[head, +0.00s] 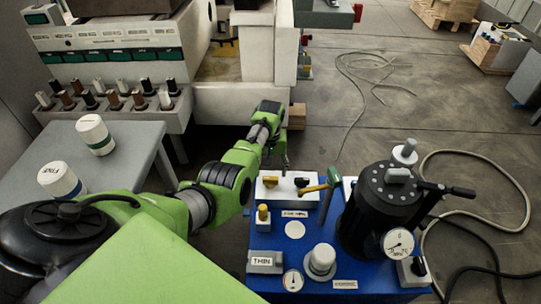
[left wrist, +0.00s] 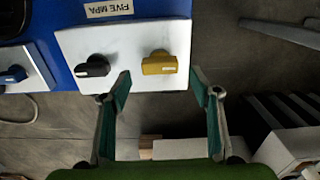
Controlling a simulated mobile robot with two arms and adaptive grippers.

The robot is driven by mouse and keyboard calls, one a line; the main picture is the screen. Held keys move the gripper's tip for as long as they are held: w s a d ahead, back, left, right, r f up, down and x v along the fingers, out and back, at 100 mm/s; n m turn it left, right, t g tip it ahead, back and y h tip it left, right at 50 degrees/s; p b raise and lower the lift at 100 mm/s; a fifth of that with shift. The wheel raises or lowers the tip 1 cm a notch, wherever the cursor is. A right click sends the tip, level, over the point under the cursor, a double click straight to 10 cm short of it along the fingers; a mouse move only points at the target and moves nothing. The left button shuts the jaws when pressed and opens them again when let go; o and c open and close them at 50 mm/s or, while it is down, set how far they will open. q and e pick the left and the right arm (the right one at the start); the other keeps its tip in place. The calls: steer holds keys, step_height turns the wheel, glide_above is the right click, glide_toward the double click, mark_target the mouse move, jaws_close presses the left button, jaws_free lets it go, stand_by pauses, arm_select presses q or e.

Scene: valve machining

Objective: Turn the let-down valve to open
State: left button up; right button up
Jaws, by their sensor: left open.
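A white valve panel (head: 287,194) sits at the far edge of the blue bench, with a yellow knob (head: 271,181) and a black knob (head: 302,182). No legible label names the let-down valve. In the left wrist view the yellow knob (left wrist: 159,64) and black knob (left wrist: 92,66) lie on the white panel (left wrist: 125,40), the yellow one turned crosswise. My left gripper (head: 284,162) is above the panel's far edge. In the left wrist view its open, empty fingers (left wrist: 160,76) spread either side of the yellow knob, apparently apart from it. My right gripper is not in view.
A black pressure vessel (head: 375,210) with a gauge (head: 398,243) stands on the blue bench (head: 275,240). Hoses (head: 500,170) lie on the floor. A grey table (head: 100,170) holds white containers.

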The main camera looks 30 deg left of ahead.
mark_target(270, 178)
arm_select(q)
step_height(270, 178, up, 8)
stand_by(0.8)
